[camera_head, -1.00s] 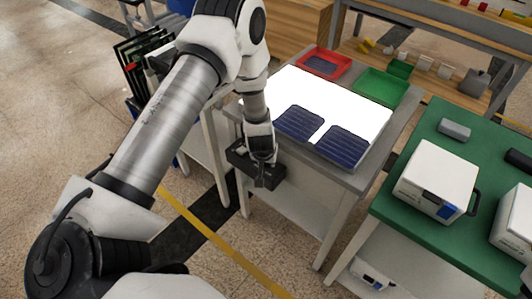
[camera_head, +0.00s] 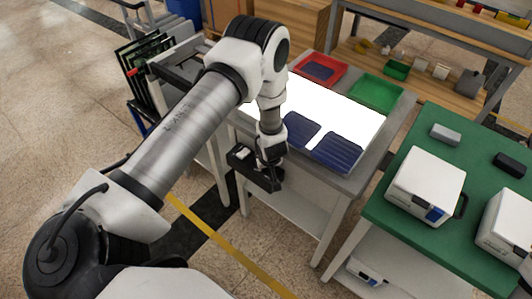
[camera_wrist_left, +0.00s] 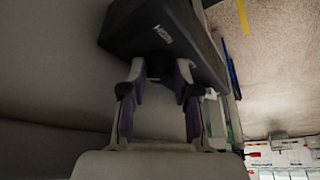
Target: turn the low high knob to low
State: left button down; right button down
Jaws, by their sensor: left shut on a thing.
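A black box with small pale lettering (camera_wrist_left: 165,38) fills the top middle of the left wrist view. In the head view a dark block (camera_head: 243,165) sits at the near-left edge of the light table, by my left wrist. My left gripper (camera_wrist_left: 160,72) reaches up to the box face with its fingers apart around a small dark part, the knob (camera_wrist_left: 160,66), and is shut on it. The knob is mostly hidden between the fingers, and its pointer setting cannot be read. My right gripper is in neither view.
The light table (camera_head: 385,150) carries two dark blue panels (camera_head: 336,152), a red tray (camera_head: 343,72) and a green tray (camera_head: 397,98). A green bench (camera_head: 390,215) with white instruments (camera_head: 425,186) stands to the right. A rack of panels (camera_head: 138,75) stands at the back left.

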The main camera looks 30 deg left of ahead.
pick_arm(q)
jog(key=c, duration=0.9)
grip_release()
jog(key=shift+o, duration=0.2)
jog(key=v, duration=1.2)
jog(key=shift+w+a, duration=0.1)
